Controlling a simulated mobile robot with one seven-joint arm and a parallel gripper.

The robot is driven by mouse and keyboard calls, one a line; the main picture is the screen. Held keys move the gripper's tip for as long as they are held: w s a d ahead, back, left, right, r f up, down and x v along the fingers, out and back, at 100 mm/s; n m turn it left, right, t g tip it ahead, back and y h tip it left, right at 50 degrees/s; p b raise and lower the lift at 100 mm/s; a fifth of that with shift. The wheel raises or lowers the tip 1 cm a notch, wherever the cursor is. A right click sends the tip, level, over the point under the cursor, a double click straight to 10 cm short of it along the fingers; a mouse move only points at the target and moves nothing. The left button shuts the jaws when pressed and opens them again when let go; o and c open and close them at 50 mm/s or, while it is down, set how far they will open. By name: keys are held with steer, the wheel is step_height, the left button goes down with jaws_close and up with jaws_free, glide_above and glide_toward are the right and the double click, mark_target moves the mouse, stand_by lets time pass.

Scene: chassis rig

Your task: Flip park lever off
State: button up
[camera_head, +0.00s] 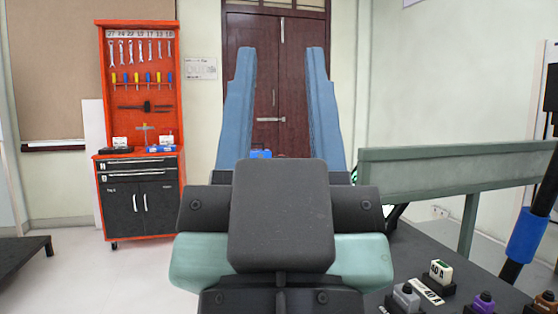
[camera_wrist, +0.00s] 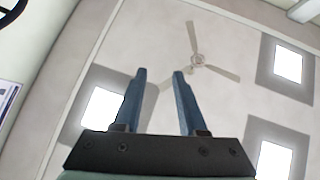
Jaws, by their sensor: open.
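My gripper (camera_head: 281,55) is open and empty in the middle of the head view, its two blue fingers raised and apart. In the wrist view, my gripper (camera_wrist: 159,75) points at the ceiling, with nothing between the fingers. I cannot identify the park lever for certain. A black rod with a blue band (camera_head: 526,235) slants along the right edge, well to the right of my gripper. Grey (camera_head: 406,296), purple (camera_head: 483,302) and brown (camera_head: 546,302) knobs stand on a dark panel (camera_head: 420,255) at lower right, some cut off by the frame.
A grey-green rail (camera_head: 450,168) runs above the dark panel. A fuse-like block marked 40 A (camera_head: 440,272) stands among the knobs. An orange tool cabinet (camera_head: 140,80) stands back left; a dark low platform edge (camera_head: 25,258) is at far left. Open floor (camera_head: 80,280) lies between.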

step_height(320, 180, up, 7)
steer(key=p, duration=0.6)
steer(key=shift+r, duration=0.1)
jaws_close()
step_height(320, 180, up, 28)
steer(key=p, duration=2.8)
steer(key=shift+w, duration=0.1)
